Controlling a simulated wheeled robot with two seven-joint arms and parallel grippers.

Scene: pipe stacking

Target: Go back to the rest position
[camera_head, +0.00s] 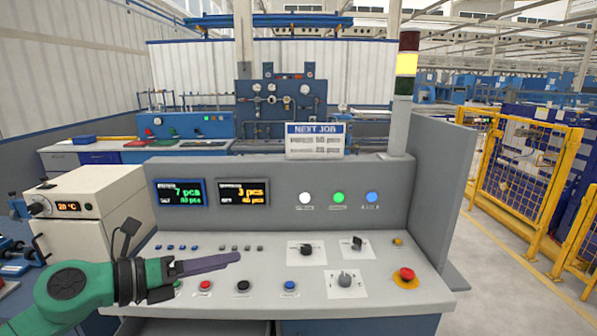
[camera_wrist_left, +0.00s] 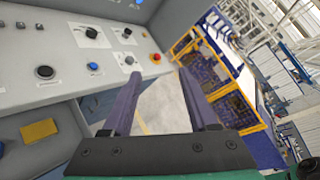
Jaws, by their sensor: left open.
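My left gripper (camera_head: 207,265) reaches in from the left of the head view, over the left part of the grey control panel (camera_head: 267,266). Its dark fingers point right, above the row of push buttons. In the left wrist view the two fingers (camera_wrist_left: 158,98) stand apart with nothing between them, so it is open and empty. Beyond them the wrist view shows the panel at upper left and the floor in the gap. My right gripper is not in view.
The panel carries a red button (camera_head: 205,285), a blue button (camera_head: 290,286), rotary knobs and a red emergency stop (camera_head: 406,275). A beige oven-like box (camera_head: 92,208) stands left of the panel. A yellow fence (camera_head: 515,172) stands at right, with clear floor before it.

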